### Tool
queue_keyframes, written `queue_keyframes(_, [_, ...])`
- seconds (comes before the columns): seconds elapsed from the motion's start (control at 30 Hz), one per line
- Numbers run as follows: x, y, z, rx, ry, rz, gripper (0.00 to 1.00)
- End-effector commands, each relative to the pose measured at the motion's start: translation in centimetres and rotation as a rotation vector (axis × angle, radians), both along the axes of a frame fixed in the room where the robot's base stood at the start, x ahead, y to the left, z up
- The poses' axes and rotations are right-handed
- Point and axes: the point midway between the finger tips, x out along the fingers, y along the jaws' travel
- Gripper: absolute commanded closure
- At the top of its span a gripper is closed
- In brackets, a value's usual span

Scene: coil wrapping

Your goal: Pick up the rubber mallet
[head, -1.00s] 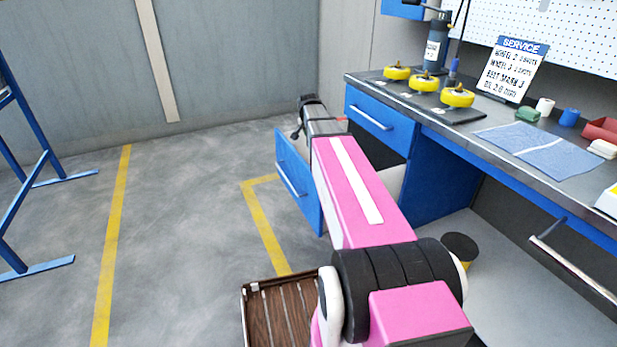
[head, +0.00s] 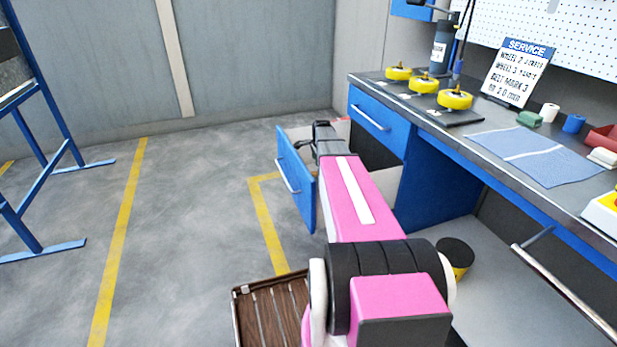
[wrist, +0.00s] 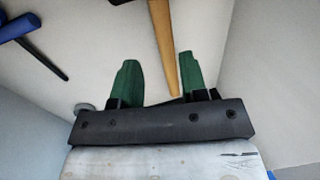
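My gripper (wrist: 158,62) has two green fingers and is open, low inside a pale drawer. A tan wooden handle (wrist: 163,35) lies between the fingers in the wrist view, closer to the right finger. Its head is out of view, so I cannot tell for sure that it is the rubber mallet. A blue-ended tool with a dark shaft (wrist: 40,58) lies to the left. In the head view, the end of my arm, with my gripper (head: 322,136) mostly hidden, reaches into the open blue-fronted drawer (head: 294,188) of the workbench.
The drawer's pale walls (wrist: 268,85) stand close around my gripper. The bench top holds yellow wheels (head: 455,99), a blue cloth (head: 535,155) and a service sign (head: 517,72). A wooden slatted crate (head: 272,308) and a dark can (head: 455,255) stand below.

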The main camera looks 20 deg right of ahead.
Motion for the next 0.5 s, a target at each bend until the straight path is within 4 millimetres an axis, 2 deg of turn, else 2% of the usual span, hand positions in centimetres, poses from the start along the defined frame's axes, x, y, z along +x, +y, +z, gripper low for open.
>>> queue_keyframes(0.23, [0.8,0.0,-3.6,0.0,0.001,0.002,0.6])
queue_keyframes(0.5, [1.3,0.0,-5.4,-0.002,0.0,0.003,0.6])
